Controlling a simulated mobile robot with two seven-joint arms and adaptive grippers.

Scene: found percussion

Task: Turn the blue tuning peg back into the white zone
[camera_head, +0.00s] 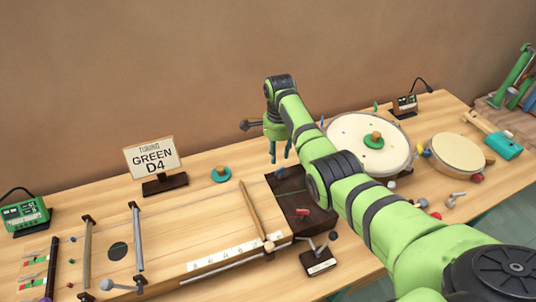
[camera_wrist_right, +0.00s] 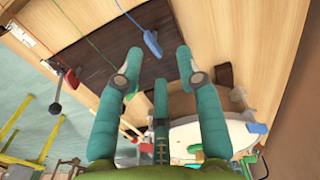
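My right gripper (camera_head: 279,158) hangs above the back of a dark panel (camera_head: 285,185). In the right wrist view its teal fingers (camera_wrist_right: 158,75) are spread apart with nothing between them. No white zone is clear beside the blue piece. My left gripper is out of view.
A sign reading "TUNING GREEN D4" (camera_head: 152,156) stands at the back. A wooden stick (camera_head: 252,210) and a black stand (camera_head: 319,262) are near the panel. Colour strips (camera_head: 33,283) lie far left.

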